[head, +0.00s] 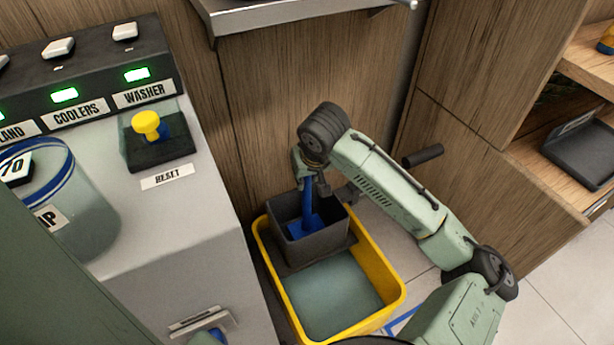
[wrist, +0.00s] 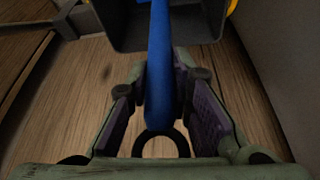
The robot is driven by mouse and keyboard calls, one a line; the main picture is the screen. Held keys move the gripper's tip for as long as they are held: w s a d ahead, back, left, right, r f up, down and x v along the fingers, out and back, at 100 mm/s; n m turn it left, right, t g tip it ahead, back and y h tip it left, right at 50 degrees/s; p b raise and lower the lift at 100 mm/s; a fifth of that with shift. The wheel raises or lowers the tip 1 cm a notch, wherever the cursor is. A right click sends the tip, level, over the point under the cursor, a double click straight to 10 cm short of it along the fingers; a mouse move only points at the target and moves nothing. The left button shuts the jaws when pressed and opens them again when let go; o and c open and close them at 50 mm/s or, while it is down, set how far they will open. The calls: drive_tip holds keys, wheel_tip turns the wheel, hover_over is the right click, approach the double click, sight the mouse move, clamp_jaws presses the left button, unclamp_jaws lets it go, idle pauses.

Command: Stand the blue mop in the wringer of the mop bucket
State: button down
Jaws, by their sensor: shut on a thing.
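The blue mop (head: 306,208) stands close to upright, its lower end inside the dark grey wringer (head: 325,243) of the mop bucket. The mop bucket (head: 393,284) is yellow, with grey-blue water in its open part. My gripper (head: 312,182) is above the wringer and shut on the mop's handle. In the wrist view the blue handle (wrist: 160,70) runs between my gripper's fingers (wrist: 161,88) toward the grey wringer (wrist: 128,32). The mop's bottom is partly hidden by the wringer's walls, so I cannot tell whether it rests on the wringer's floor.
A grey control cabinet (head: 190,250) with labelled switches and a yellow reset button (head: 146,124) stands left of the bucket. A wooden wall is close behind, with a metal shelf (head: 300,14) above. Wooden cabinets (head: 495,150) are at the right. Tiled floor is free at the lower right.

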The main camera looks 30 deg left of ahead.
drive_tip(key=shift+f, duration=0.1)
drive_tip(key=c, duration=1.4)
unclamp_jaws()
drive_tip(key=shift+c, duration=0.2)
drive_tip(key=p+v, duration=0.2)
drive_tip(key=v, duration=1)
